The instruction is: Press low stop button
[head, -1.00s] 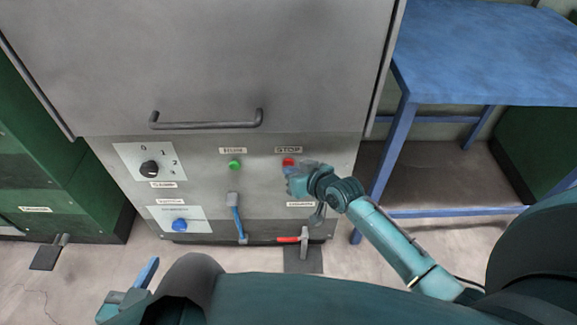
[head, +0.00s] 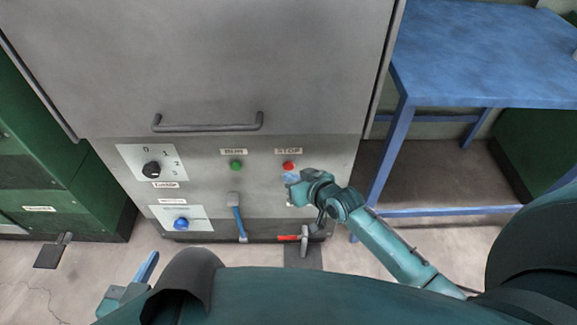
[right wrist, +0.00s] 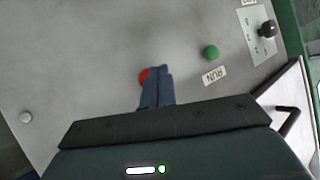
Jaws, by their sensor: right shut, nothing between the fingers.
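The red stop button (head: 289,166) is on the grey machine front, just under a label reading STOP (head: 288,151). My right gripper (head: 291,179) is shut and empty, a little below the button in the head view. In the right wrist view the shut blue fingers (right wrist: 157,86) point at the panel and partly cover the red button (right wrist: 144,76), which shows at their left side. Whether the fingertips touch it cannot be told. My left gripper (head: 146,268) is at the lower left, away from the panel; its jaw state is unclear.
A green button (head: 236,165), a black dial (head: 151,169) and a blue button (head: 181,223) are on the same panel. A blue lever (head: 239,220) and a red-handled valve (head: 290,238) sit lower. A blue table (head: 480,60) stands at the right.

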